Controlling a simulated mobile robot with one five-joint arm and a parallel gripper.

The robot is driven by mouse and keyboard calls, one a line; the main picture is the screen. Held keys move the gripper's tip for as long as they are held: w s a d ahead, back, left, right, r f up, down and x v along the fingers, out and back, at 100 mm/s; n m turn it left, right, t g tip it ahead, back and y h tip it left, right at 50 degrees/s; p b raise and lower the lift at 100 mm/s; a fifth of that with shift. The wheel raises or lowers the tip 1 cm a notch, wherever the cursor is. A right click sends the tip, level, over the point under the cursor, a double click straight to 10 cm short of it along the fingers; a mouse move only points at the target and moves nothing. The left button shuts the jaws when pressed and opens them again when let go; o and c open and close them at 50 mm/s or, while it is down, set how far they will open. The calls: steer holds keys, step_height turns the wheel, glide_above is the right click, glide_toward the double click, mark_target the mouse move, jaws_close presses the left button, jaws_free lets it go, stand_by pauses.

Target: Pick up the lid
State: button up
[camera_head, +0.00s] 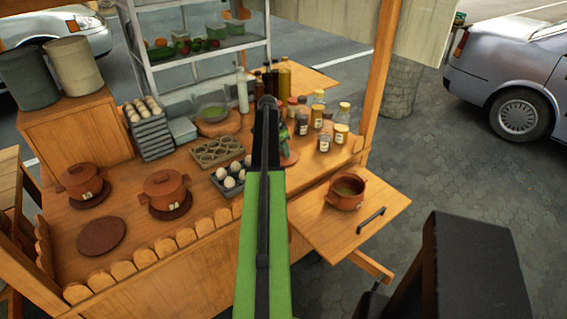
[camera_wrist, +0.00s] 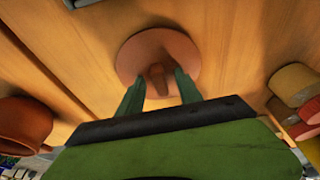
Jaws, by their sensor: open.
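The lid (camera_wrist: 132,58) is a round reddish-brown clay disc with a knob (camera_wrist: 157,77) at its middle, lying on the wooden counter in the wrist view. My gripper (camera_wrist: 158,78) is open, with its two green fingers at either side of the knob. Whether they touch it I cannot tell. In the head view the lid (camera_head: 290,159) shows only in part beside my arm, which hides the rest. An open clay pot (camera_head: 346,191) without a lid stands on the side board; it likely shows at the left of the wrist view (camera_wrist: 22,122).
Several jars (camera_head: 341,134) stand close to the right of the lid. An egg tray (camera_head: 231,180) lies left of my arm. Two lidded clay pots (camera_head: 166,188) stand further left. The side board (camera_head: 310,220) has free room around the open pot.

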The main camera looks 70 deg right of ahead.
steer(key=shift+s, duration=0.1)
jaws_close()
steer(key=shift+r+p, duration=0.1)
steer(key=shift+p, duration=0.2)
steer(key=shift+r, duration=0.2)
steer(key=r+p, duration=0.4)
steer(key=p, duration=0.1)
steer(key=shift+s+r, duration=0.35)
steer(key=shift+s, duration=0.05)
steer(key=s+a+r+p, duration=0.1)
steer(key=s+r+p, duration=0.4)
steer(key=s, duration=0.5)
steer(key=shift+s+a+r+p, duration=0.2)
steer(key=shift+s+r+p, duration=0.15)
steer(key=shift+s+p, duration=0.1)
steer(key=shift+w, duration=0.1)
